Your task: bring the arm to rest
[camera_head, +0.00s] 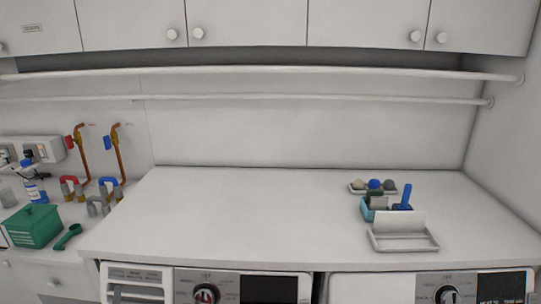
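Neither of my arms and neither gripper shows in the head view. The task names no other object.
A white counter (240,215) spans two front-loading machines, its left and middle clear. At its right are a white tray (402,242), a blue container (372,213) and balls on a small tray (374,185). Left stand a green box (34,227), green scoop (68,237) and bottle (33,188).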

